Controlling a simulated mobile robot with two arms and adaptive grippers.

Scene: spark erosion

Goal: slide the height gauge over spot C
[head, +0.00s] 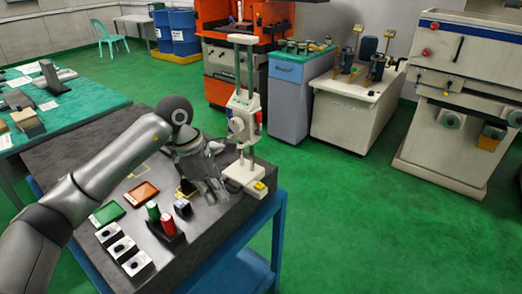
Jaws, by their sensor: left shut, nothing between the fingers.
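The height gauge (244,120) stands upright near the right edge of the dark grey table top (90,160). It has a white base (243,177), tall twin columns and a white head partway up. My left gripper (217,190) is shut and empty, pointing down just left of the gauge's base; I cannot tell whether they touch. Yellow-outlined marks show on the table top, one (136,171) left of my gripper and one (183,190) partly hidden beside it. No letters are readable, so I cannot tell which is spot C. My right gripper is out of view.
An orange tray (141,193), a green tray (108,213), a green cylinder (153,211) and red cylinder (168,224) in a dark holder, a small dark block (183,207) and several pale blocks (122,249) occupy the front of the table. The right table edge is close to the gauge.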

